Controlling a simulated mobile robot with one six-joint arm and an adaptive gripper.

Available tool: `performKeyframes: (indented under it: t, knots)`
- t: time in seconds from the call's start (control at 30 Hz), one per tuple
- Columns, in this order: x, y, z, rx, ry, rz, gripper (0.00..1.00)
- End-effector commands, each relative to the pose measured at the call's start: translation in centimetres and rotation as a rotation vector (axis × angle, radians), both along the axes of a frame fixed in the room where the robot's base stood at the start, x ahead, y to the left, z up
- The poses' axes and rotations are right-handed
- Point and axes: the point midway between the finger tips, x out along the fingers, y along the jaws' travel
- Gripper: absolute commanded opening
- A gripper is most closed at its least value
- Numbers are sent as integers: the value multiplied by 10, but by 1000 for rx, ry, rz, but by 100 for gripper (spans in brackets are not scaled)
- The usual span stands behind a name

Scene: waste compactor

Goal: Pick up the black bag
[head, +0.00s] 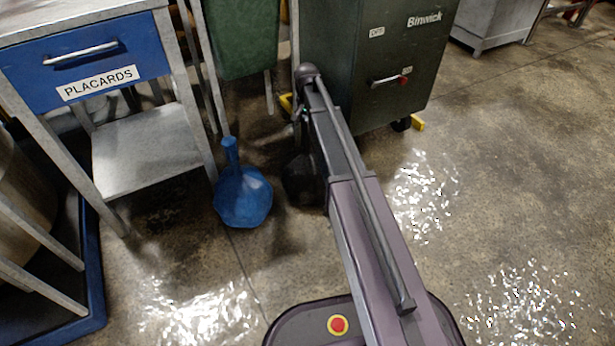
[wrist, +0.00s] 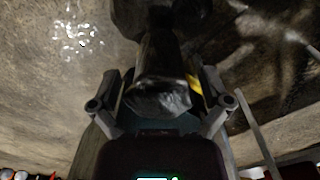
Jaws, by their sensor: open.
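The black bag (head: 300,180) sits on the concrete floor just right of a blue bag, its right part hidden behind my arm in the head view. In the wrist view, the dark, shiny gathered top of the black bag (wrist: 158,95) lies between the two fingers of my gripper (wrist: 160,75). The fingers are apart, with a gap visible on either side of the bag's top. The bag's lower body is dark and hard to make out. In the head view my gripper is mostly hidden by my arm.
The blue bag (head: 242,197) stands close left of the black bag. A metal table with a blue "PLACARDS" drawer (head: 88,58) is at left. A dark green Binwick cabinet (head: 395,60) on casters stands behind my arm. A green panel (head: 241,38) is behind. Floor at right is clear.

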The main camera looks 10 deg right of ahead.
Motion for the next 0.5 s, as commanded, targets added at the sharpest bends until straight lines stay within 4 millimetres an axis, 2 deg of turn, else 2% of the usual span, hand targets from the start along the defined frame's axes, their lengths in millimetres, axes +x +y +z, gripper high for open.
performKeyframes:
  t: [0.43, 0.5]
  knots:
    - [0, 0, 0, 0, 0, 0, 98]
    - [0, 0, 0, 0, 0, 0, 77]
